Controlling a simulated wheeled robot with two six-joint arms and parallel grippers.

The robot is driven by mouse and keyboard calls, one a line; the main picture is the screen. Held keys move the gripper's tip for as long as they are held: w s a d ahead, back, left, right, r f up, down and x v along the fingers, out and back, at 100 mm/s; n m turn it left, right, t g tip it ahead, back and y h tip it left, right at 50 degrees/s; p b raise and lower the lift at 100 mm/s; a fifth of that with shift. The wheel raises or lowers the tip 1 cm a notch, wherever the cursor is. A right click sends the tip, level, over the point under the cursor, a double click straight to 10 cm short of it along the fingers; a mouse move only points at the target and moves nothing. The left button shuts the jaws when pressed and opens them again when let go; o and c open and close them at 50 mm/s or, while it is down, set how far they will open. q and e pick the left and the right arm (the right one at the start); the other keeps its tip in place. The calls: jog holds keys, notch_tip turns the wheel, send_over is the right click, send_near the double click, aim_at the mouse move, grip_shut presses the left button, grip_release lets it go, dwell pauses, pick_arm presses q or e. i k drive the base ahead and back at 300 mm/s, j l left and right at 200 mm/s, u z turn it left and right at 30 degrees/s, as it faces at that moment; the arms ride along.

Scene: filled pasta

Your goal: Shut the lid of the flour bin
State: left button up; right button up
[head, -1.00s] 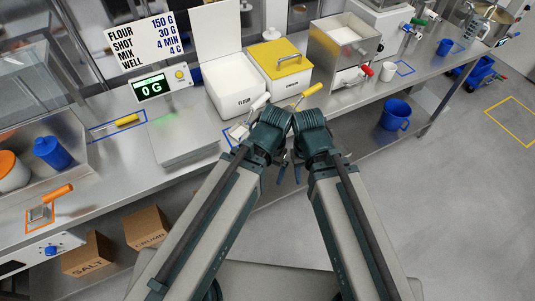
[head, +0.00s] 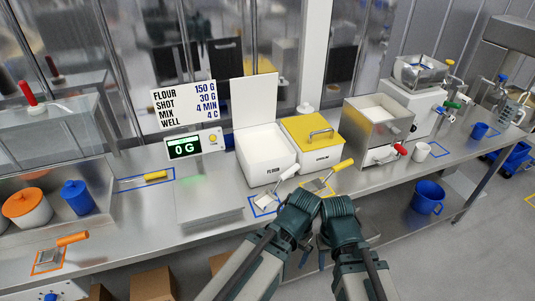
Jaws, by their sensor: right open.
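A yellow-lidded bin (head: 312,155) stands right of the flour bin. White-handled (head: 267,201) and yellow-handled (head: 320,186) scoops lie in front of the bins. A scale (head: 207,203) with a 0 G display (head: 185,147) is to the left. A steel hopper (head: 378,131) is farther right.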

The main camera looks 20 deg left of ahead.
aim_at(253, 98)
jog(key=u, duration=0.4)
jog(key=i+l+u, duration=0.1)
jog(key=l+u, duration=0.45)
jog(key=u, duration=0.15)
jog(key=l+u, duration=0.5)
jog(key=l, duration=0.6)
jog(key=k+l+u, duration=0.15)
jog(key=l, duration=0.6)
jog(key=l+u, duration=0.15)
jog(key=l, duration=0.6)
